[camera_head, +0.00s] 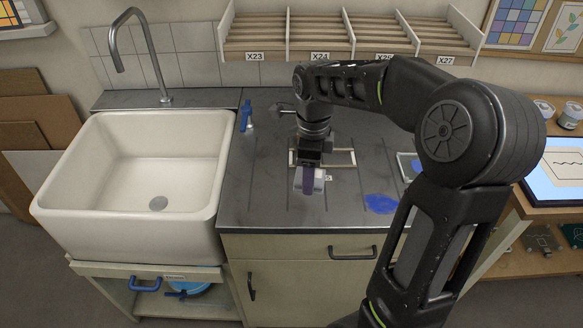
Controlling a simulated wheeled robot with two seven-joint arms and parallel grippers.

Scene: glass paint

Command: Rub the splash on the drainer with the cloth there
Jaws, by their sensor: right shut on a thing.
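A blue splash (381,204) lies on the dark grey drainer (265,205), near its front edge and right of the middle. My right gripper (309,184) is over the front middle of the drainer, to the left of the splash and apart from it. It is shut on a muted purple piece, which looks like the cloth (308,180); only a narrow strip of it shows between the pale fingers. I cannot tell whether the cloth touches the drainer. My left gripper is not in view.
A white sink (150,213) is at the left with a curved tap (138,45) behind it. A pale rectangular frame (342,157) lies behind my gripper. A small pane (405,166) with blue lies behind the splash, partly hidden by my arm.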

